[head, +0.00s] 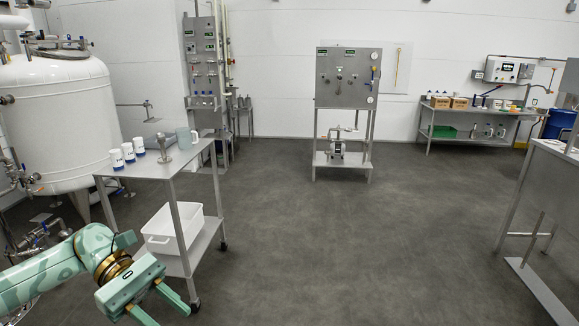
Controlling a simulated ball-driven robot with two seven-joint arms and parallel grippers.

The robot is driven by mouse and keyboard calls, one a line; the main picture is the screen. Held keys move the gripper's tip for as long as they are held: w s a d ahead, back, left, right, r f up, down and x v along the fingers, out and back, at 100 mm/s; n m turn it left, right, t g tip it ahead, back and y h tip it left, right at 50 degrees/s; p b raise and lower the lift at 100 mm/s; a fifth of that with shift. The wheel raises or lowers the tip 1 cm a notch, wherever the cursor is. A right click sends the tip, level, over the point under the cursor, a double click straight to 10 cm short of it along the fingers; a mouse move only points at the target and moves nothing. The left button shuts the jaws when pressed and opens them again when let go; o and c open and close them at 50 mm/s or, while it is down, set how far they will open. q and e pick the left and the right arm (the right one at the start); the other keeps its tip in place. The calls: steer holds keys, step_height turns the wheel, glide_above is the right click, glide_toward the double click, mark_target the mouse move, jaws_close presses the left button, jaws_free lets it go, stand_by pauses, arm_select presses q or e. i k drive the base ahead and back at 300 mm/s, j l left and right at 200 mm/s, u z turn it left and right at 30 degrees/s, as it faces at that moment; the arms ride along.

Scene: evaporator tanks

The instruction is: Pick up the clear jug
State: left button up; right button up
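The clear jug (183,139) is a pale blue-green see-through vessel with a handle on its right. It stands upright at the far right corner of the top shelf of a steel cart (160,167). My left gripper (171,316) is at the lower left, in front of and below the cart top, well apart from the jug. Its two fingers are spread with nothing between them. My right gripper is not in view.
Several white cups (117,159) and a metal fitting (164,147) stand left of the jug. A white bin (172,231) sits on the cart's lower shelf. A white tank (55,120) stands behind left. The middle floor (330,240) is clear; a steel table (550,160) is at right.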

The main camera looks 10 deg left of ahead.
mark_target(183, 135)
steer(key=i+j+u, duration=0.15)
steer(key=i, duration=0.5)
steer(key=i+u, duration=0.15)
steer(key=i, duration=0.55)
steer(key=i+l+u, duration=0.1)
steer(key=i, duration=0.55)
steer(key=i+l+u, duration=0.15)
steer(key=i, duration=0.55)
steer(key=i+l, duration=0.15)
steer(key=i, duration=1.15)
steer(key=i+j+u, duration=0.15)
steer(key=i+u, duration=0.7)
steer(key=i+l+u, duration=0.1)
steer(key=i+u, duration=0.35)
